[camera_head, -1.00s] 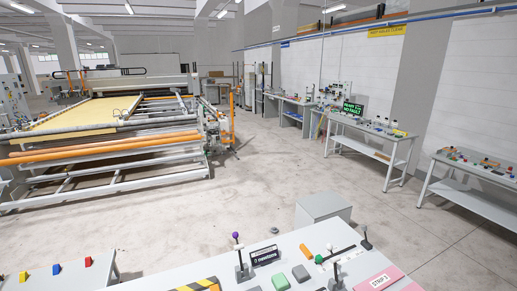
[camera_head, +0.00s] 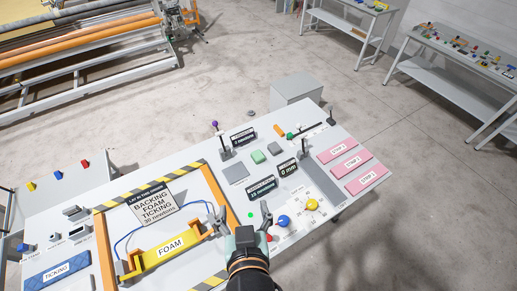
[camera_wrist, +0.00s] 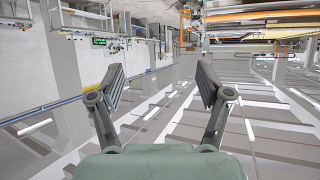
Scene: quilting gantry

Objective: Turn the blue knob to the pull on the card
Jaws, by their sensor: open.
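The blue knob (camera_head: 283,221) sits on the grey panel in the head view, right of my gripper, with a yellow knob (camera_head: 312,204) beyond it. The card (camera_head: 152,207) stands to the left and reads BACKING, FOAM, TICKING, 30 newtons. A dark newtons display (camera_head: 261,188) stands behind the blue knob; its figure is small and looks like 15. My gripper (camera_head: 241,214) is open and empty, left of the blue knob and apart from it. The wrist view shows its spread fingers (camera_wrist: 160,86) with only the far room between them, no knob.
A 0 m/min display (camera_head: 287,170), upright levers and pink step cards (camera_head: 351,162) stand around the knobs. A red button (camera_head: 269,238) is close beside the blue knob.

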